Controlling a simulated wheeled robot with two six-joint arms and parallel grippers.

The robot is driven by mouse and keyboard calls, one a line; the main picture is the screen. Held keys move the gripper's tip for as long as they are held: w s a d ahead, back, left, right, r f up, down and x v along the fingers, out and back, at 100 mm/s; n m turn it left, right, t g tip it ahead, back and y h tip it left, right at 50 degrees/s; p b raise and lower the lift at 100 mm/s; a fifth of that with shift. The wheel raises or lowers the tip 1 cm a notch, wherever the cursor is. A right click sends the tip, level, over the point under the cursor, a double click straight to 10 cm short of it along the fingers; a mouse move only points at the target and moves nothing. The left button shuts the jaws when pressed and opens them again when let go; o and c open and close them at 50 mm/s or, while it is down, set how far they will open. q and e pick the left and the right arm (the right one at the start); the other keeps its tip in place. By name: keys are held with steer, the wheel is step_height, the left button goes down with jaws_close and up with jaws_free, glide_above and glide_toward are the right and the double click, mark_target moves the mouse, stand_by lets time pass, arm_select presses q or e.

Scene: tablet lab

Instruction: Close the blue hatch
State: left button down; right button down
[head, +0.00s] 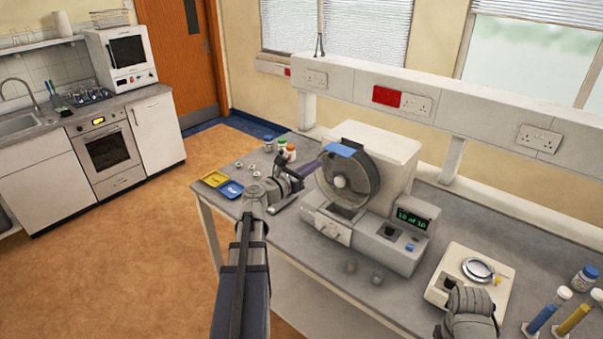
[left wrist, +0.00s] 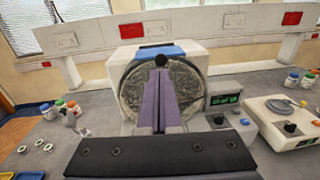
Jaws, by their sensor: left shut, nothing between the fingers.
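The blue hatch (head: 342,149) is a small blue panel at the top of the round drum on the white machine (head: 385,150). In the left wrist view it is a blue strip (left wrist: 178,51) along the machine's top front edge. I cannot tell its exact angle. My left gripper (head: 318,165) is shut and empty, its purple fingers pointing at the drum's upper left, below the hatch. In the left wrist view the fingers (left wrist: 158,68) stand in front of the drum and hide its middle. My right arm shows at the lower right; its fingertips cannot be made out.
A counter unit with a green display (head: 413,217) adjoins the machine on the right. A white balance (head: 505,272) stands further right, beside tubes and a jar. Yellow (head: 214,178) and blue (head: 231,189) trays and small bottles lie left. The bench's front edge is mostly clear.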

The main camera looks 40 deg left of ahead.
mark_target(334, 152)
arm_select(q)
steer(key=shift+w+d, duration=0.2)
steer(key=shift+w, duration=0.9)
steer(key=shift+w+d, duration=0.15)
steer(key=shift+w, duration=0.9)
steer(key=w, duration=0.5)
steer(key=shift+w+d, duration=0.15)
steer(key=shift+w, duration=0.35)
steer(key=shift+r, duration=0.1)
